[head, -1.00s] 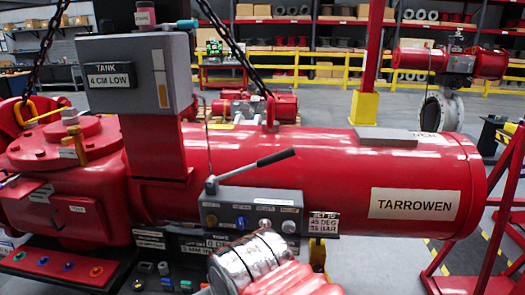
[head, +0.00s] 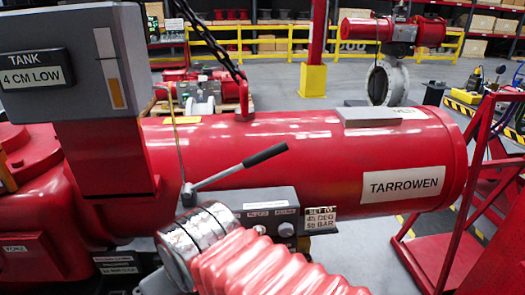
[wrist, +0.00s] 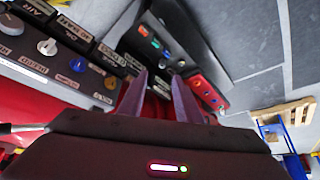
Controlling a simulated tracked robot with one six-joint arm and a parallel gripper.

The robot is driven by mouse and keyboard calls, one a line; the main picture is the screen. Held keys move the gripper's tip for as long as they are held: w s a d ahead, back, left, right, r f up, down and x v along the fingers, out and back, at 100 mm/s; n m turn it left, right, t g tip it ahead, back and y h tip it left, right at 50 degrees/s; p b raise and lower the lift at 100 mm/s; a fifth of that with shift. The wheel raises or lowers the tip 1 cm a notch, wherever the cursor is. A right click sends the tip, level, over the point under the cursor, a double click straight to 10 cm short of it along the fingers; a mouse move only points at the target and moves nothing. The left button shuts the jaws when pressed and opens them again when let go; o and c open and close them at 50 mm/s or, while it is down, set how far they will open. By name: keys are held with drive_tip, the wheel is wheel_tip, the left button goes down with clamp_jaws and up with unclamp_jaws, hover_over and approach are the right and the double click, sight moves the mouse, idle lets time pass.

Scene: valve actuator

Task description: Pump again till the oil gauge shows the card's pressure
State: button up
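The hand pump's lever (head: 240,166) slants up to the right and ends in a black grip. It stands on a grey control block (head: 262,203) on the red cylinder's side. The card (head: 320,221) beside the block reads "SET TO 45 DEG" and a bar value, apparently 55. I cannot make out an oil gauge reading. My gripper (wrist: 158,80) shows in the wrist view with its fingers apart and nothing seen between them. In the head view my arm hides the gripper and the block's left part.
A grey tank (head: 70,60) labelled "4 CM LOW" stands at the left. The red cylinder (head: 310,145) marked TARROWEN fills the middle. A red frame (head: 440,240) stands at the right. A wooden pallet (wrist: 285,112) lies on the grey floor in the wrist view.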

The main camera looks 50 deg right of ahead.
drive_tip(key=shift+o, duration=0.5)
drive_tip(key=shift+o, duration=0.6)
drive_tip(key=shift+d+r, duration=0.1)
drive_tip(key=w+d+r+m+g, duration=0.1)
drive_tip(key=w+d+r+m, duration=0.3)
drive_tip(key=d+r+m, duration=0.35)
drive_tip(key=w+d+r+m+g, duration=0.1)
drive_tip(key=w+d+r+m, duration=0.45)
drive_tip(key=d, duration=0.35)
drive_tip(key=s+d+r+m, duration=0.1)
drive_tip(key=d+r+m, duration=0.1)
drive_tip(key=d, duration=0.5)
drive_tip(key=s+d+r+m+y, duration=0.1)
drive_tip(key=s+d+r+m, duration=0.1)
drive_tip(key=d+m, duration=0.3)
drive_tip(key=s+d+r+m+t+y, duration=0.1)
drive_tip(key=d+r+m, duration=0.3)
drive_tip(key=d, duration=0.6)
drive_tip(key=shift+s+d+r, duration=0.15)
drive_tip(key=shift+s+d, duration=0.1)
drive_tip(key=shift+s, duration=0.1)
